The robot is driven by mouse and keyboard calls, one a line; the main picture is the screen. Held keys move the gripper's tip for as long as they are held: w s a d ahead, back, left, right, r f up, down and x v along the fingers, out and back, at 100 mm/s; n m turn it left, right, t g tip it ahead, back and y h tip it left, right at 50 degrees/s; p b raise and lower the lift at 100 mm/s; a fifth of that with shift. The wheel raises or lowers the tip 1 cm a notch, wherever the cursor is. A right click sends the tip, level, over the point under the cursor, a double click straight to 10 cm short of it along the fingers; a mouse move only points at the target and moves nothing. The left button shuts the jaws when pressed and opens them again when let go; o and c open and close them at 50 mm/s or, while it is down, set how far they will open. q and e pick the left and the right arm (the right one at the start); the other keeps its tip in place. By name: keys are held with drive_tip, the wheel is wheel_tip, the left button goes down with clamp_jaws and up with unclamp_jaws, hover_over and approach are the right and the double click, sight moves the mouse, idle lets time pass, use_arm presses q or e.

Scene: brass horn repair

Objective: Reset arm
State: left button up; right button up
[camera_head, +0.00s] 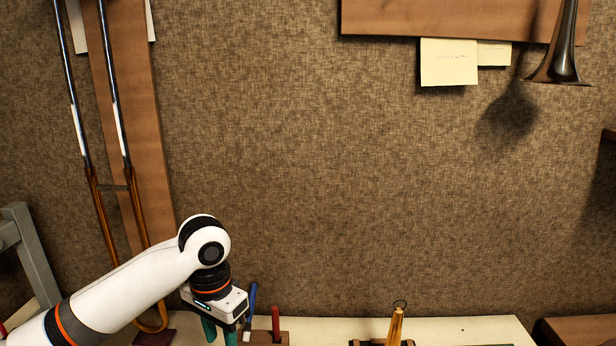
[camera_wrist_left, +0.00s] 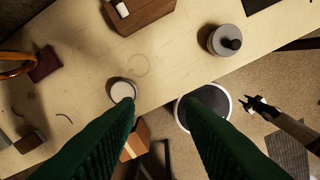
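My left arm comes in from the left in the head view. Its gripper (camera_head: 220,335) points down over the bench at the lower edge, with the fingertips cut off. In the left wrist view the two green fingers of this gripper (camera_wrist_left: 157,108) stand well apart with nothing between them. The left gripper is open and empty.
Tool handles (camera_head: 276,324) stand beside the gripper. A slide (camera_head: 106,120) and horn bell (camera_head: 562,50) hang at the wall.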

use_arm(q)
drive_tip(key=s+d+f+m+t+h, duration=0.1)
drive_tip(key=s+d+f+h, duration=0.1)
drive_tip(key=s+d+f, duration=0.4)
drive_tip(key=s+d+f+t+h, duration=0.1)
drive_tip(key=s+d+f+h, duration=0.1)
drive_tip(key=s+f, duration=0.45)
drive_tip(key=s+a+f+n+t+y, duration=0.1)
drive_tip(key=s+a+f+n+y, duration=0.1)
drive_tip(key=s+a+f, duration=0.35)
drive_tip(key=s+a+f+n+t+y, duration=0.1)
drive_tip(key=s+a+f+n+y, duration=0.15)
drive_tip(key=s+a, duration=0.55)
wheel_tip(320, 180, down, 28)
drive_tip(key=s+g, duration=0.2)
drive_tip(key=s+a+f+g+b, duration=0.1)
drive_tip(key=s+a+f, duration=0.2)
drive_tip(key=s+f, duration=1.2)
drive_tip(key=shift+s+f, duration=0.4)
drive_tip(key=shift+f, duration=0.15)
use_arm(e)
drive_tip(key=shift+f, duration=0.7)
use_arm(q)
drive_tip(key=shift+h, duration=0.25)
